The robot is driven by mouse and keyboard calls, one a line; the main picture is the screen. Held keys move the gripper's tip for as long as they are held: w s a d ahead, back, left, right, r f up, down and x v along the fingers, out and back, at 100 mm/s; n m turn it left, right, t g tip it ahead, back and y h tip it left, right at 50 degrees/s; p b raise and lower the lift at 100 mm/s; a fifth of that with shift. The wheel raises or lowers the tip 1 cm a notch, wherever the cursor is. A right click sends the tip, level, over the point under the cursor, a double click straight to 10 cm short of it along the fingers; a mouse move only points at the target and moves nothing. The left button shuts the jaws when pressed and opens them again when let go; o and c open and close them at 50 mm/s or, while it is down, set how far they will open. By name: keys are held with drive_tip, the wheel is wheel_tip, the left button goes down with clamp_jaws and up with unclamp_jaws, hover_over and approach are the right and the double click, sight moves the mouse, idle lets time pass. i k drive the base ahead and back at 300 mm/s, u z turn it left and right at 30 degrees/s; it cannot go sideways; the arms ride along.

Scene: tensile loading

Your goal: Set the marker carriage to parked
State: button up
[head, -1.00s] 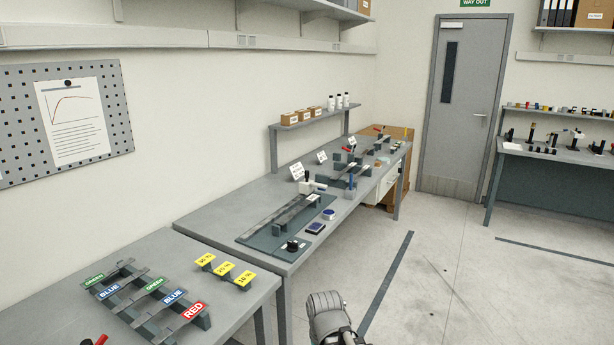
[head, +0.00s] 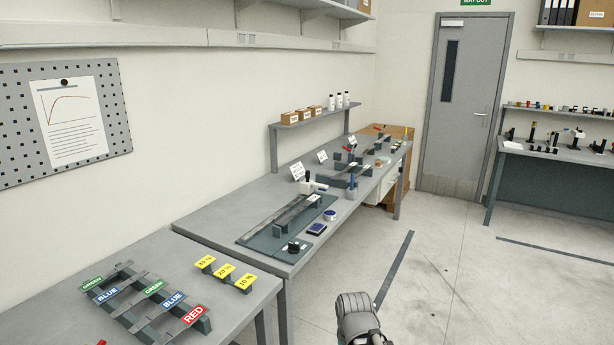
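A long grey rail (head: 283,218) stands on a dark base plate (head: 258,238) on the middle bench. A black round knob (head: 294,247) is at the near end of the plate. A grey rounded part of my arm shows at the bottom edge, in front of the bench and well apart from the rail. My gripper's fingers are not visible.
The near left bench (head: 225,310) holds coloured label racks. Clamps and fixtures stand farther along. The floor (head: 470,270) to the right is clear.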

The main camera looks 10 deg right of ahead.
sight(306, 187)
drive_tip(key=z, duration=0.1)
drive_tip(key=i, duration=1)
drive_tip(key=u, duration=0.1)
